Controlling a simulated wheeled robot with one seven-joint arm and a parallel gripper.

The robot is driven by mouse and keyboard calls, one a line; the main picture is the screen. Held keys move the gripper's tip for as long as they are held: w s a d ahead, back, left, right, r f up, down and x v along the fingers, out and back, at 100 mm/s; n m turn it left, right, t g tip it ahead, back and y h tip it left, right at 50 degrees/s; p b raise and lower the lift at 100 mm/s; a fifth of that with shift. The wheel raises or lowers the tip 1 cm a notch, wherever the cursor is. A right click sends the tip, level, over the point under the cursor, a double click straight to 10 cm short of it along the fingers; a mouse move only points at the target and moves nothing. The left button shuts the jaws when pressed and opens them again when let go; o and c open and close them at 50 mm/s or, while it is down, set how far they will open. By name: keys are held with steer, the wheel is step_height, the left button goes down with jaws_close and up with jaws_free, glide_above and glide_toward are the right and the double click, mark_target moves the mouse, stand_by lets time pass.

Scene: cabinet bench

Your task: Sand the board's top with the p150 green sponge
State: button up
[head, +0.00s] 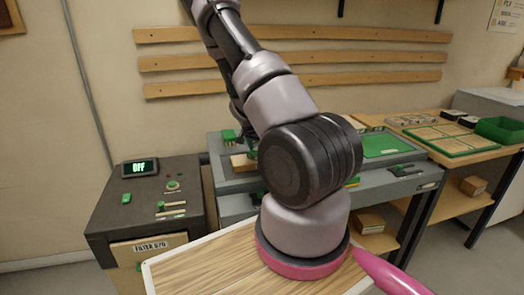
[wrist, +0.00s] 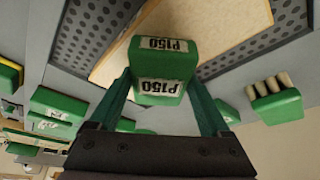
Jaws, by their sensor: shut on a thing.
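The green sponge (wrist: 162,72) with P150 labels sits between the two fingers of my gripper (wrist: 163,88) in the wrist view. The gripper is shut on it. The tan board (wrist: 185,38) lies beyond the sponge on a dark perforated panel, and the sponge overlaps its near edge in the picture. I cannot tell whether the sponge touches the board. In the head view part of the board (head: 242,163) shows on the bench, left of my arm.
A green brush (wrist: 276,106) with pale bristles stands at right in the wrist view. Several other green blocks (wrist: 62,104) lie at left. In the head view a grey unit (head: 150,190) with an OFF display stands left of the bench, and a green tray (head: 500,131) at far right.

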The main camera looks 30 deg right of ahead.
mark_target(249, 151)
steer(key=shift+w+a, duration=0.45)
steer(key=shift+a, duration=1.1)
steer(key=shift+w+a, duration=0.45)
steer(key=shift+a, duration=1.15)
steer(key=shift+w+a, duration=0.45)
steer(key=shift+a, duration=1.1)
steer(key=shift+s+d+f, duration=0.1)
steer(key=shift+s+d, duration=0.2)
steer(key=shift+d, duration=0.6)
steer(key=shift+s+d+r, duration=0.1)
steer(key=shift+s+d, duration=0.2)
steer(key=shift+d, duration=0.6)
steer(key=shift+s+d+f, duration=0.1)
steer(key=shift+s+d, duration=0.2)
steer(key=shift+d, duration=0.6)
steer(key=shift+s+d, duration=0.35)
steer(key=shift+d, duration=1)
steer(key=shift+s+d, duration=0.35)
steer(key=shift+d, duration=1.05)
steer(key=shift+s+d, duration=0.35)
steer(key=shift+d, duration=1)
steer(key=shift+s+d, duration=0.25)
steer(key=shift+d, duration=0.45)
steer(key=shift+s+d, duration=0.2)
steer(key=shift+d, duration=0.45)
steer(key=shift+r, duration=3.05)
steer(key=shift+w, duration=0.1)
